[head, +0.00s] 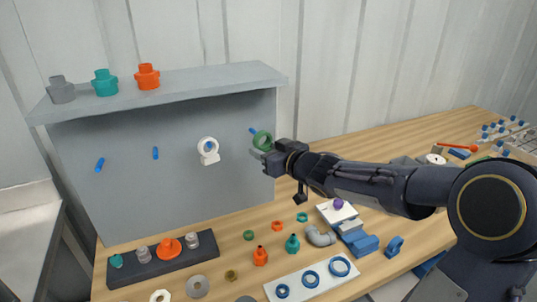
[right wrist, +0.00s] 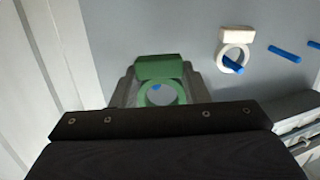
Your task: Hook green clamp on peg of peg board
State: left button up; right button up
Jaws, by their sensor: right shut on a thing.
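The green clamp (head: 262,141) is a ring with a block-like foot. My right gripper (head: 270,158) is shut on it and holds it in front of the grey peg board (head: 130,205). In the head view a blue peg (head: 252,131) shows at the ring's upper left. In the right wrist view the green clamp (right wrist: 158,68) sits between the fingers of my right gripper (right wrist: 158,88), and a bit of blue peg (right wrist: 155,87) shows through the ring's opening. I cannot tell whether the peg enters the ring. My left gripper is not in view.
A white clamp (head: 208,157) hangs on another peg; two pegs to the left (head: 155,153) are bare. A shelf (head: 200,83) with several fittings tops the board. Below, the wooden table (head: 215,262) holds a dark rack (head: 165,262), a white tray (head: 300,294) with blue rings and loose parts.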

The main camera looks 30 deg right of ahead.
jog(key=shift+w+d+f, duration=0.1)
jog(key=shift+w+f, duration=0.1)
jog(key=shift+w, duration=0.7)
jog(key=shift+w+a+f, duration=0.1)
jog(key=shift+w+f, duration=0.05)
jog(key=shift+w, duration=0.8)
jog(key=shift+w+d+f, duration=0.1)
jog(key=shift+w+f, duration=0.1)
jog(key=shift+w, duration=0.7)
jog(key=o, duration=1.1)
jog(key=shift+f, duration=0.1)
